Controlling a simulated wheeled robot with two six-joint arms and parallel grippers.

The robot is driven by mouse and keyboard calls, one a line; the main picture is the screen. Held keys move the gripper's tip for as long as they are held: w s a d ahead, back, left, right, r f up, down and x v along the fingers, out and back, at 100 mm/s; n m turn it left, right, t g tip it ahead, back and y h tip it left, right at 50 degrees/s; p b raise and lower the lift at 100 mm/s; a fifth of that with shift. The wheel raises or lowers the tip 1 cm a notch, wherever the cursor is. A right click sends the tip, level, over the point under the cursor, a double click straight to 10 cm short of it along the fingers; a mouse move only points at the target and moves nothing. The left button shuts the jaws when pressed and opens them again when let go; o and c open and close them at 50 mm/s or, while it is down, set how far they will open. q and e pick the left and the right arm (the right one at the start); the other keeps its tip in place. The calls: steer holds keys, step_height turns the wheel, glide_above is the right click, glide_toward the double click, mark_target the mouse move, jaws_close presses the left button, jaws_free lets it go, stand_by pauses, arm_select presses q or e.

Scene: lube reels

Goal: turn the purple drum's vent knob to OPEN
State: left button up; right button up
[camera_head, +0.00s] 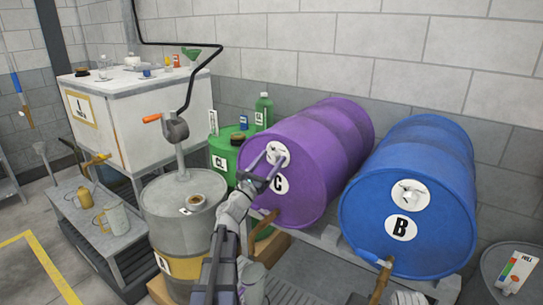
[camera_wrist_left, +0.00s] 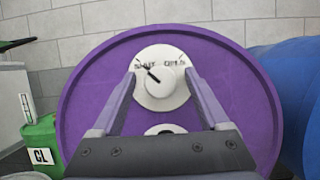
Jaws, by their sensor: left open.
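The purple drum (camera_head: 312,150) lies on its side on a rack, with its round end facing me. In the left wrist view the drum's end (camera_wrist_left: 85,95) fills the middle. Its white vent knob (camera_wrist_left: 160,82) sits on a white dial plate near the top. The knob's black pointer aims up and left, toward the left label; the right label looks like OPEN. My left gripper (camera_head: 268,164) is open in front of the knob. In the wrist view its fingers (camera_wrist_left: 160,92) stand on either side of the knob; I cannot tell whether they touch it. My right gripper is not in view.
A blue drum (camera_head: 415,200) marked B lies close on the right. A grey drum (camera_head: 178,215) with a crank pump stands on the left. A green container (camera_head: 225,150) and a green bottle (camera_head: 264,110) stand behind. Wooden-handled taps are below the two lying drums.

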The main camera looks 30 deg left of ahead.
arm_select(q)
steer(key=shift+w+r, duration=0.15)
steer(key=shift+w, duration=0.15)
steer(key=shift+c, duration=0.2)
jaws_close()
